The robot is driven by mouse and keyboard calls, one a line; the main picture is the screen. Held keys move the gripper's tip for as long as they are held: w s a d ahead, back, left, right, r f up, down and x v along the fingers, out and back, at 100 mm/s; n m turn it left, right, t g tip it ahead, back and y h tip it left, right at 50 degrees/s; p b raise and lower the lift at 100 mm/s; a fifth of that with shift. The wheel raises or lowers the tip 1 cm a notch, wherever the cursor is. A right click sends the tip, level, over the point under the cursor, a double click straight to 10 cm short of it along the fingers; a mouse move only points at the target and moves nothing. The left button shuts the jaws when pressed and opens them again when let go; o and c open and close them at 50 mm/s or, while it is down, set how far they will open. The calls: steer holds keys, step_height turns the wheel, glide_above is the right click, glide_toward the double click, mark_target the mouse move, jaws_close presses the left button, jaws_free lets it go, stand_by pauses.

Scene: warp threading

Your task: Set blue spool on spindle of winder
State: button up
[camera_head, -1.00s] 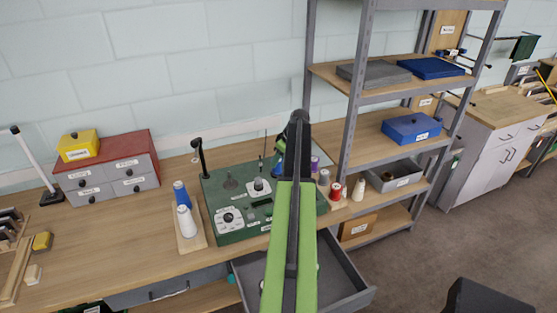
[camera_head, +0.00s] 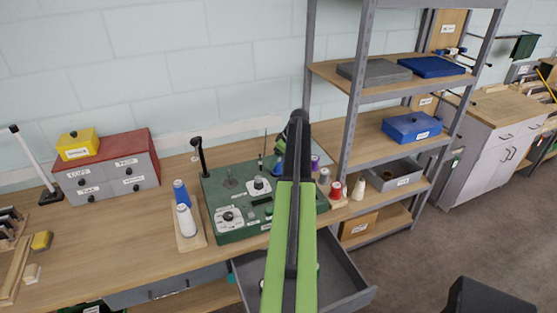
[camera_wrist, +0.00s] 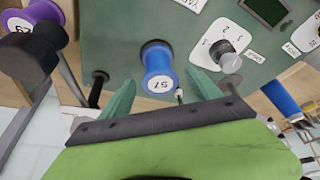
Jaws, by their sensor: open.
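A blue spool (camera_wrist: 158,64) with a white label reading 51 stands over the green top of the winder (camera_wrist: 115,30) in the wrist view. My gripper (camera_wrist: 160,79) is open, with one teal finger on each side of the spool's near end and gaps visible beside it. The spindle under the spool is hidden, so I cannot tell how far down the spool sits. In the head view the winder (camera_head: 232,228) stands on the bench, and my arm covers its right part and most of the gripper.
A purple spool (camera_wrist: 35,18) and dark knob (camera_wrist: 32,55) are close by in the wrist view. An open grey drawer (camera_head: 345,275) juts out below.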

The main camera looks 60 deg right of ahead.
steer(key=p+v, duration=1.6)
steer(key=v, duration=0.1)
steer(key=shift+r, duration=0.25)
